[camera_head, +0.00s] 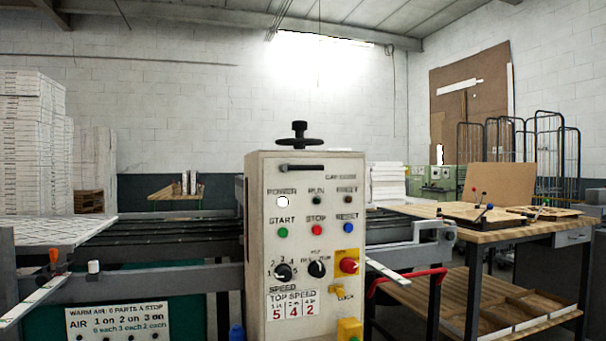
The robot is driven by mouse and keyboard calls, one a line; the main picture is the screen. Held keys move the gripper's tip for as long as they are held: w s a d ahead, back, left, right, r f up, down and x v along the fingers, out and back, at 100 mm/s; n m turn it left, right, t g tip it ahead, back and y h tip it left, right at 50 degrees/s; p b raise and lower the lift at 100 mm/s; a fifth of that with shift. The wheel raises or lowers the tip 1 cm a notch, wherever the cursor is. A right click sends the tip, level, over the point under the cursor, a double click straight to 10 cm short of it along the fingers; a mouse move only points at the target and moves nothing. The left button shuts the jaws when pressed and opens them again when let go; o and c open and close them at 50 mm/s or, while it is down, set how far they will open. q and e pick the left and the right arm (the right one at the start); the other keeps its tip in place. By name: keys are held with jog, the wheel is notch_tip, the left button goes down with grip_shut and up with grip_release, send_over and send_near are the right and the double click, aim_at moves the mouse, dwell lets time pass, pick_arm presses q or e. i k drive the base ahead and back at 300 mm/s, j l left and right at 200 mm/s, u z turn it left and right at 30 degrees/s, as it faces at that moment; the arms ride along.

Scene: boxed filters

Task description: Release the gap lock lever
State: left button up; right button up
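A beige control box (305,245) stands upright in the middle, facing me. A short black bar handle (301,167) lies level across its top front, beside a small label too blurred to read. It may be the gap lock lever, but I cannot tell for sure. A black handwheel (300,140) on a post stands above the box.
The box carries green, red and blue buttons, black knobs and a red stop button (348,265). A dark conveyor bed (165,242) runs behind it. Stacked white boxes (30,140) stand left.

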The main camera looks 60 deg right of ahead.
aim_at(286, 168)
jog(key=z, duration=1.8)
